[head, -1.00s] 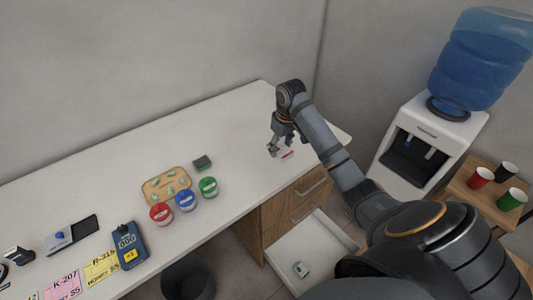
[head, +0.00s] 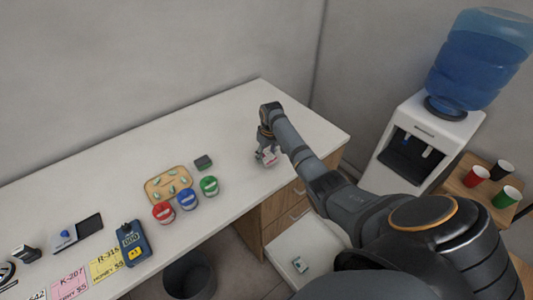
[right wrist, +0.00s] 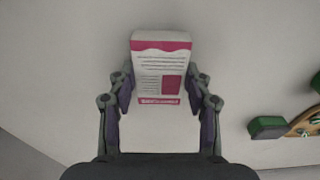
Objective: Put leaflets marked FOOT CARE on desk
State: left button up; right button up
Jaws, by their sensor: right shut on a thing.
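A small white stack of leaflets with magenta bands and grey text lines (right wrist: 161,72) is between the fingers of my right gripper (right wrist: 161,95) in the right wrist view. Its print is too small to read for sure. In the head view my right gripper (head: 266,155) is shut on the leaflets (head: 271,158), low over the right part of the white desk (head: 225,125). I cannot tell whether the leaflets touch the desk top. My left gripper is not in view.
Left of my gripper are a dark green block (head: 203,162), a wooden tray (head: 155,192) and red, blue and green tubs (head: 187,199). An open drawer (head: 285,255) holds a small item (head: 300,264). A water cooler (head: 425,140) stands right. The desk's back strip is clear.

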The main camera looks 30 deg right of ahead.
aim_at(269, 157)
jog(key=shift+f, duration=0.15)
jog(key=o, duration=1.2)
jog(key=shift+c, duration=0.2)
notch_tip(269, 157, up, 12)
jog(key=s+b, duration=0.1)
jog(key=shift+s, duration=0.2)
